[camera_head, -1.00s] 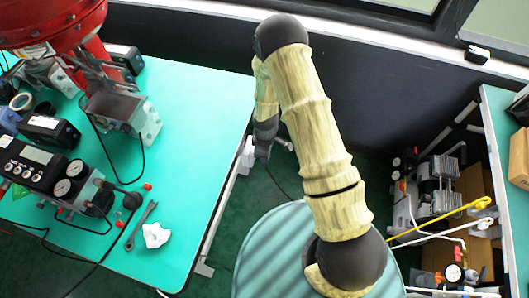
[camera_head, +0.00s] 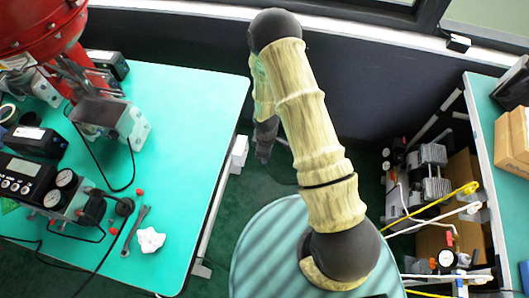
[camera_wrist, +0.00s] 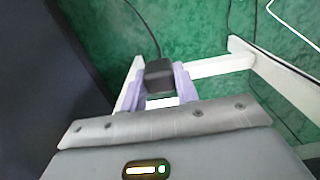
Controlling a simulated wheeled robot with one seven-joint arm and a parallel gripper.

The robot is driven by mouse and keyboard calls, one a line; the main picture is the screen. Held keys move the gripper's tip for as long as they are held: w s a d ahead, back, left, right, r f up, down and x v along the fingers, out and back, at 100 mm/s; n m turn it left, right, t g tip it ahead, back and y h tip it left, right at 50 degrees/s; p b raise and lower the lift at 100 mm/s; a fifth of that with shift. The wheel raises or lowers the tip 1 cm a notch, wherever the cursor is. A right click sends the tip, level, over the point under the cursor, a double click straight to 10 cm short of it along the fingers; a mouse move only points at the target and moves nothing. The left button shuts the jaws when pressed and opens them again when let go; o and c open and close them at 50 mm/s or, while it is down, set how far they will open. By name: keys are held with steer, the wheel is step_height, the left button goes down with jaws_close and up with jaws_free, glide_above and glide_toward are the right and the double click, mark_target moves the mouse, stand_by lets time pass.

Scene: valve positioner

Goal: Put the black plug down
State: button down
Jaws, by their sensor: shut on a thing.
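The black plug (camera_wrist: 160,76) is a small dark block in the wrist view. It sits between the pale purple fingertips of my gripper (camera_wrist: 160,84), which is shut on it. A thin dark cable runs from the plug up and to the left. Below the plug are dark green floor and white frame bars, with no worktop directly under it. In the head view my arm reaches up and bends down beside the right edge of the left table; the plug and fingertips cannot be made out there.
The turquoise table (camera_head: 190,105) at left bears a red valve actuator (camera_head: 40,25), a positioner with gauges (camera_head: 45,187), a wrench (camera_head: 134,232) and a crumpled white cloth (camera_head: 150,239). Its right part is clear. A second bench (camera_head: 487,105) with boxes stands at right.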

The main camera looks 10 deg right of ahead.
steer(key=w+d+r+m, duration=0.4)
steer(key=d+m, duration=0.4)
steer(key=m, duration=0.6)
steer(key=shift+r, duration=0.85)
steer(key=shift+d, duration=0.15)
